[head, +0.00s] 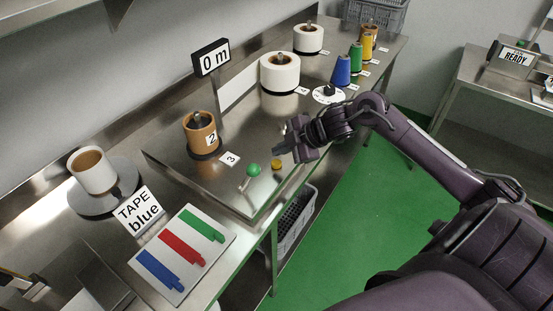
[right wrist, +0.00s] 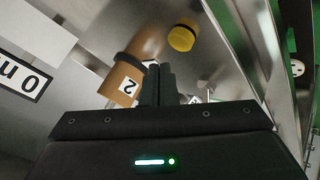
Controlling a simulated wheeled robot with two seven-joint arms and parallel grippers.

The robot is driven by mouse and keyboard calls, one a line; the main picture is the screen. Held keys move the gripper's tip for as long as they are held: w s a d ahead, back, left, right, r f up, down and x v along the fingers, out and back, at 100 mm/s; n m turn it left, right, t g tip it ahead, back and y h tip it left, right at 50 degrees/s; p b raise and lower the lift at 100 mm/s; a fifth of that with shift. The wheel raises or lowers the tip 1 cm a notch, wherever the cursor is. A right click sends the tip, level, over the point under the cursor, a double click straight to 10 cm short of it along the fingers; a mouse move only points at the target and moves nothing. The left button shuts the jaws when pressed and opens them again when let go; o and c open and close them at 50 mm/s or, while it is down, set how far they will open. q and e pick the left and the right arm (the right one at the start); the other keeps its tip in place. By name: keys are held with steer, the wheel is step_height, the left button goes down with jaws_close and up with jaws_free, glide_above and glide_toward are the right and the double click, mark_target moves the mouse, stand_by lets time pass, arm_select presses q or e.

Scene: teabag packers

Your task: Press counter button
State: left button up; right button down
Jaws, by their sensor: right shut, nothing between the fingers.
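A small yellow button (head: 277,164) stands on the steel bench near its front edge, just right of a green-knobbed lever (head: 254,169). It also shows as a short yellow cylinder in the right wrist view (right wrist: 182,36). The counter display (head: 211,57) at the back reads "0 m"; it shows tilted in the right wrist view (right wrist: 20,80). My right gripper (head: 281,151) is shut and empty, close by the yellow button on its far side. In the right wrist view, the closed fingers (right wrist: 159,84) appear apart from the button.
White rolls (head: 280,72) and coloured cones (head: 341,70) stand farther back. Green floor is clear at right.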

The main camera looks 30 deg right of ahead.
mark_target(281, 163)
steer(key=shift+r+p, duration=1.4)
steer(key=shift+r, duration=0.6)
steer(key=shift+f, duration=0.1)
